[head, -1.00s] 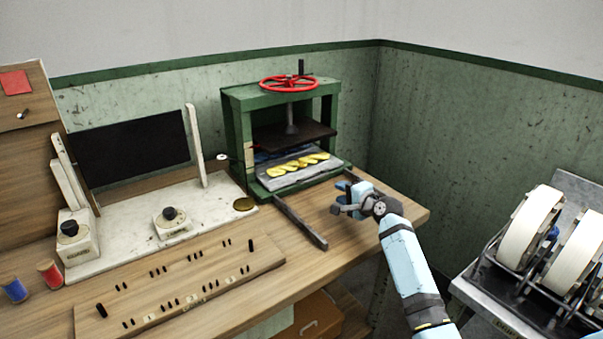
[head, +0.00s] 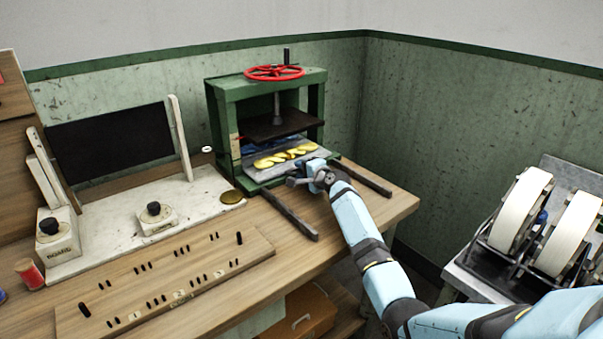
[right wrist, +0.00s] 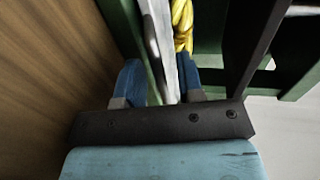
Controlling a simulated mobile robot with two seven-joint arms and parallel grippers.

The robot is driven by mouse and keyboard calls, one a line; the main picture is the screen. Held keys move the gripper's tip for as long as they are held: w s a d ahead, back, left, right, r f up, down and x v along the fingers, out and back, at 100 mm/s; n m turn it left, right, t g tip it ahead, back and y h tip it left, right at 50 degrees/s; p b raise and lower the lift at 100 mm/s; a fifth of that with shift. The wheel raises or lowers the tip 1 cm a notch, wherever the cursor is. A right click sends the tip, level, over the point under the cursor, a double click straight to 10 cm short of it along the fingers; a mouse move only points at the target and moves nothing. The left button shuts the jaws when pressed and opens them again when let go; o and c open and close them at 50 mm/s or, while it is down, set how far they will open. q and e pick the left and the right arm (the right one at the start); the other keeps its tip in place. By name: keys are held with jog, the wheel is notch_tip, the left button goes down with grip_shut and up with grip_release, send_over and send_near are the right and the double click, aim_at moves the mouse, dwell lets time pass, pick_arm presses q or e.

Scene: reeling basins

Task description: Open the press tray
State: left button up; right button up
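The press is a green frame (head: 221,115) with a red handwheel (head: 274,72) on top and a dark plate (head: 280,126) raised above its tray. The grey press tray (head: 254,174) lies low inside, bearing twisted yellow skeins (head: 285,157); the skeins also show in the right wrist view (right wrist: 183,22). My right gripper (head: 303,181) is at the tray's front edge. In the right wrist view its blue fingers (right wrist: 160,88) stand apart, with the tray's pale edge (right wrist: 160,40) between them; no firm grip shows. My left gripper is not in view.
Two dark rails (head: 290,215) (head: 363,178) run forward from the press along the wooden bench (head: 335,210). A pegged board (head: 165,285) and a pale base with knobs (head: 190,205) are at left. White reels (head: 521,209) stand at right.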

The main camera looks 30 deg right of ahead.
jog(key=shift+w, duration=0.2)
jog(key=shift+c, duration=0.3)
grip_shut()
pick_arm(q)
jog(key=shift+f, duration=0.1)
pick_arm(e)
jog(key=shift+s, duration=0.1)
